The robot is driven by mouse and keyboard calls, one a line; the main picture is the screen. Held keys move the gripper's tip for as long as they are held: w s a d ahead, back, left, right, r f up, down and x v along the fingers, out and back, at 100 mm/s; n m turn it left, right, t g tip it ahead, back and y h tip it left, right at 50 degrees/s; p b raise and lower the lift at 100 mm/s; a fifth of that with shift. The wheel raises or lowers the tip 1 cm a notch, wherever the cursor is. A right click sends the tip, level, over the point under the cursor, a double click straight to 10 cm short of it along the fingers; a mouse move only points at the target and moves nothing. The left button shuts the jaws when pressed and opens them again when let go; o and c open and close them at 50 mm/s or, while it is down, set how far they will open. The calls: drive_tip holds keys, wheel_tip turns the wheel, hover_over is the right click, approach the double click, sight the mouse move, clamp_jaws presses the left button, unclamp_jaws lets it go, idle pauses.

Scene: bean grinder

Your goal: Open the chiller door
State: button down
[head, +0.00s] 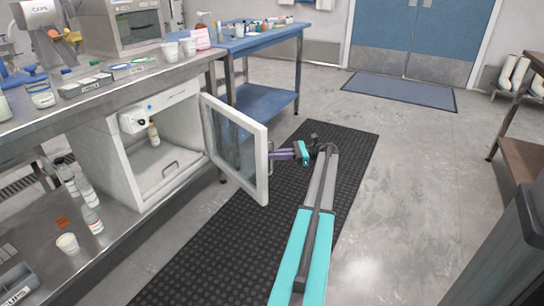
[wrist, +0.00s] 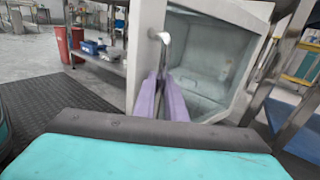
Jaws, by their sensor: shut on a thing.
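The chiller (head: 178,96) is a white cabinet under the steel bench. Its glass-paned, white-framed door (head: 262,168) stands wide open, swung out from the cabinet's right side over the black mat. My gripper (head: 273,154) is at the outer face of the door, with its purple fingers reaching left to it. In the wrist view, the door frame (wrist: 147,60) is straight ahead, and my fingers (wrist: 165,74) are closed around the metal door handle (wrist: 165,40). The lower part of the handle is hidden between the fingers.
The steel bench (head: 190,72) carries bottles, cups and a machine. Bottles and a white cup (head: 67,243) stand on its lower shelf. A blue table (head: 262,38) stands behind the door. The black mat (head: 230,235) and the floor on the right are clear.

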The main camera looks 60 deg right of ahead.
drive_tip(key=shift+s, duration=0.1)
drive_tip(key=c, duration=2.1)
unclamp_jaws()
drive_tip(key=shift+d+b, duration=0.1)
drive_tip(key=shift+b, duration=0.4)
